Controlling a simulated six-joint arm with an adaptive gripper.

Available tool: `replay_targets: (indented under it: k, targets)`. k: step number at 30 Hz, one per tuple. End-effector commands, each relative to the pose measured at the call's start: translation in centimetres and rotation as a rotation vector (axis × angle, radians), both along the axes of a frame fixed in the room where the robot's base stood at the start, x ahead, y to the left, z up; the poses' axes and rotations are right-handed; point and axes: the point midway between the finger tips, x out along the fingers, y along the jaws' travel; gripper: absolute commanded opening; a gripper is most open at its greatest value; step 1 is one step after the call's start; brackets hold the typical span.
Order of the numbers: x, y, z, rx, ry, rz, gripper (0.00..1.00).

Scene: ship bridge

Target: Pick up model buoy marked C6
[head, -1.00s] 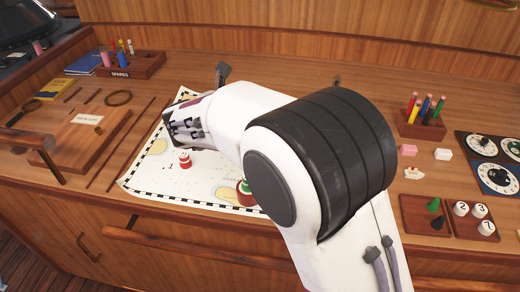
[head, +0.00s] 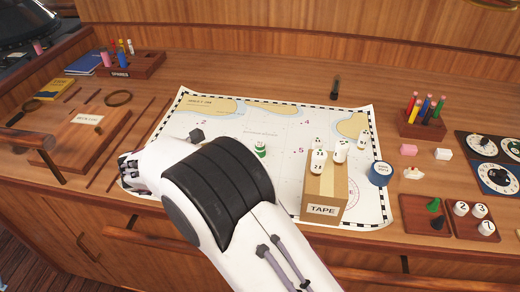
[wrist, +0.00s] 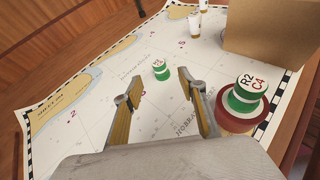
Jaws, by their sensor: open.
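I cannot read the mark C6 on any buoy. A small green and white buoy (head: 260,149) stands on the chart (head: 225,135); its mark is too small to read. The same kind of buoy (wrist: 161,70) shows in the wrist view, ahead of and apart from my open fingers. My gripper (wrist: 160,88) is open and empty above the chart; in the head view it shows at the left edge of the chart (head: 127,170). A larger green and white buoy (wrist: 247,95) marked R2 and C4 stands on a red and white round base (wrist: 236,120), right of my fingers.
A cardboard box (head: 325,192) labelled TAPE stands on the chart, with several white pieces (head: 341,150) at or behind its top. A blue tape roll (head: 381,173) is right of it. My arm hides the chart's near left part.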

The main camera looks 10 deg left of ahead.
Motion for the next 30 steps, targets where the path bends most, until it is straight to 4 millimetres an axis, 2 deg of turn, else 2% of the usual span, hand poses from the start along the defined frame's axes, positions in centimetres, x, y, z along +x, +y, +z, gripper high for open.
replay_targets:
  k: [12, 25, 30]
  targets:
    - [1.8, -1.4, -0.9, -0.001, 0.001, -0.001, 0.41]
    - [2.0, -1.6, -1.0, -0.001, 0.001, 0.002, 0.41]
    - [2.8, -2.2, -1.5, -0.001, 0.001, 0.002, 0.41]
